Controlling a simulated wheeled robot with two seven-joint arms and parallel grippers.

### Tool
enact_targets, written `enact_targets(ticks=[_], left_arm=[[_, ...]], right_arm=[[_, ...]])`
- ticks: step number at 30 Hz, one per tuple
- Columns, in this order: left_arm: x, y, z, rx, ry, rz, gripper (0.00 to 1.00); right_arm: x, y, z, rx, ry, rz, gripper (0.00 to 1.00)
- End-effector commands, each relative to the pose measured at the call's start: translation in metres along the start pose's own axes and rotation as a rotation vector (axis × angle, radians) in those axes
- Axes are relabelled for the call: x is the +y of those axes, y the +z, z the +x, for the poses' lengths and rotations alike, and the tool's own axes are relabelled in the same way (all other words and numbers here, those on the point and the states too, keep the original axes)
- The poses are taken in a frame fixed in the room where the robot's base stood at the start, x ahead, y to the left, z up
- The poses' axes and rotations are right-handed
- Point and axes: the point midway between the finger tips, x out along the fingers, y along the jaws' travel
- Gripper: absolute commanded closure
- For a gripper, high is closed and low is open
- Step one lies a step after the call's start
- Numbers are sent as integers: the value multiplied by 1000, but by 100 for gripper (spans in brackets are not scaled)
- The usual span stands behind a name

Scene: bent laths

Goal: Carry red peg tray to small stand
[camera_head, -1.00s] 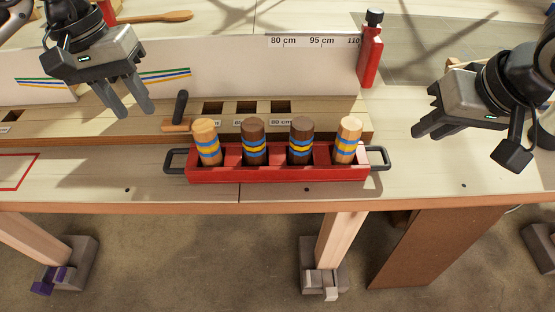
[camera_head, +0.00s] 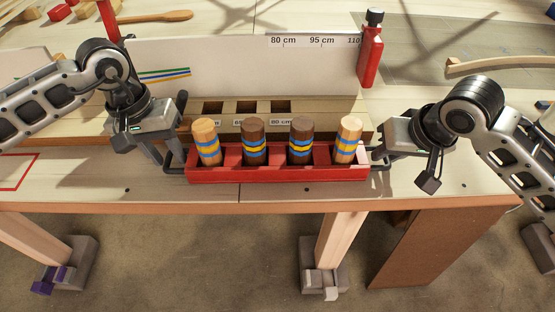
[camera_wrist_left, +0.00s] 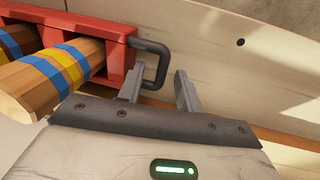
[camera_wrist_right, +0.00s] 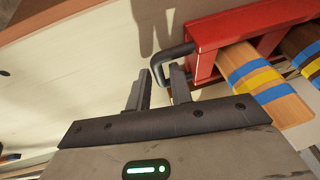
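The red peg tray (camera_head: 280,175) sits on the bench near its front edge and holds several wooden pegs with blue and yellow bands. Its dark left handle (camera_wrist_left: 162,62) lies between the spread fingers of my left gripper (camera_wrist_left: 160,88), which is open. Its dark right handle (camera_wrist_right: 172,54) is at the fingertips of my right gripper (camera_wrist_right: 160,85), also open. In the head view my left gripper (camera_head: 168,158) and right gripper (camera_head: 384,154) are at opposite ends of the tray. I cannot make out which thing is the small stand.
Behind the tray is a wooden block with square holes (camera_head: 247,107) and number labels. A red outline (camera_head: 15,172) marks the bench at left.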

Motion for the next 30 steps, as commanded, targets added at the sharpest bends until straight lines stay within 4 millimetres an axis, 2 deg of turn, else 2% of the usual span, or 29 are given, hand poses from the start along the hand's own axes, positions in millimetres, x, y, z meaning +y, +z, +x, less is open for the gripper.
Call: enact_targets(ticks=[3, 5, 6, 7, 20, 30], left_arm=[[0, 0, 0, -1, 0, 0, 65], [0, 0, 0, -1, 0, 0, 81], [0, 0, 0, -1, 0, 0, 92], [0, 0, 0, -1, 0, 0, 100], [1, -1, -7, 3, 1, -1, 100], [7, -1, -41, 3, 0, -1, 100]], right_arm=[[0, 0, 0, -1, 0, 0, 78], [0, 0, 0, -1, -1, 0, 95], [0, 0, 0, -1, -1, 0, 100], [0, 0, 0, -1, -1, 0, 100], [-1, -3, -7, 2, -1, 0, 100], [-7, -16, -37, 1, -1, 0, 100]])
